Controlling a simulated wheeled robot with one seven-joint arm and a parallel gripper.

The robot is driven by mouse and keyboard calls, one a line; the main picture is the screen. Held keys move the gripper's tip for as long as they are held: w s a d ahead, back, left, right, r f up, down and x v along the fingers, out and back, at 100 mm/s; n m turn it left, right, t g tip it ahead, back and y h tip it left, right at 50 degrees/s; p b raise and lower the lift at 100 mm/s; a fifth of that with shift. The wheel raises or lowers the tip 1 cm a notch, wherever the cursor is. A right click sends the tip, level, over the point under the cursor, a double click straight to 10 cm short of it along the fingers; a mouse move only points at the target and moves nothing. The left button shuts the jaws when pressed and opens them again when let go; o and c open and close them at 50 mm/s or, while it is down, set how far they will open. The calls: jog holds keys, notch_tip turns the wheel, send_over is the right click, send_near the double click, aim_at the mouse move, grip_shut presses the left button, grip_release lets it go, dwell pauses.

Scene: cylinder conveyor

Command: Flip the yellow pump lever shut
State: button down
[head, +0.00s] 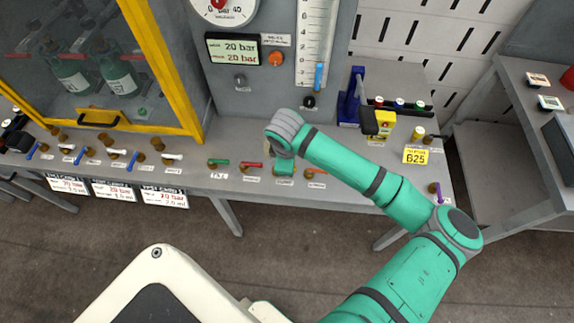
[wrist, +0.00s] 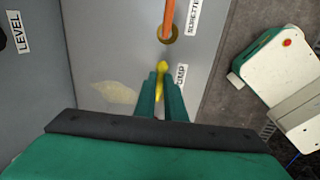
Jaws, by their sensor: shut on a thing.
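The yellow pump lever (wrist: 161,69) shows in the wrist view, between the tips of my gripper (wrist: 161,82). The two green fingers are closed on it from both sides, and only its far end shows. A partly covered label ending in "UMP" (wrist: 181,76) is beside it. In the head view my gripper (head: 285,170) is down at the front of the grey bench, and my wrist and hand hide the yellow lever there. I cannot tell the lever's exact angle.
An orange lever (wrist: 168,12) on a brass fitting is close beyond my fingertips. In the head view, red (head: 252,165) and green (head: 218,162) levers lie left of my gripper. A yellow-framed cabinet (head: 170,75) stands left. A gauge panel (head: 265,85) rises behind.

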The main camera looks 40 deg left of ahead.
dwell(0.3)
jog(key=c, duration=1.8)
grip_release()
jog(key=r, duration=0.3)
jog(key=s+r, duration=0.1)
jog(key=r, duration=0.3)
jog(key=d+r, duration=0.1)
jog(key=r, duration=0.2)
jog(key=shift+s+r, duration=0.35)
